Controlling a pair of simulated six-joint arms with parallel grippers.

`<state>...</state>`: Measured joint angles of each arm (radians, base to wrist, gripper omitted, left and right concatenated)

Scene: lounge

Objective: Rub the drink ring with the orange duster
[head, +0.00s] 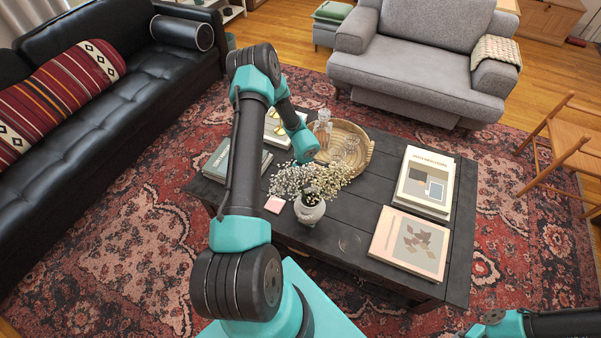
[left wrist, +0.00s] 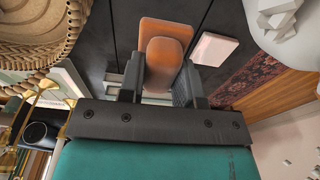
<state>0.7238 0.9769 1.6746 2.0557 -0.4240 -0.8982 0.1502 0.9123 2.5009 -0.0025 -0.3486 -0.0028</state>
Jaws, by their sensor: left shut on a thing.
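The orange duster (left wrist: 165,58) has a rounded grip on a flat orange base, seen in the left wrist view. My left gripper (left wrist: 160,82) is shut on its grip, one dark finger on each side. Whether the base touches the tabletop I cannot tell. In the head view the duster and fingertips are hidden behind my left arm and the flowers. A faint pale mark, looking like the drink ring (head: 343,241), lies on the dark table (head: 335,215) right of the white vase. My right gripper is out of view; only part of that arm shows at the lower right.
The white vase (head: 310,210) with small white flowers stands near the table's front. A pink square (head: 274,204) lies left of it. A woven tray (head: 366,160) with glassware is behind. Books (head: 410,242) lie at right and more (head: 220,163) at left.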

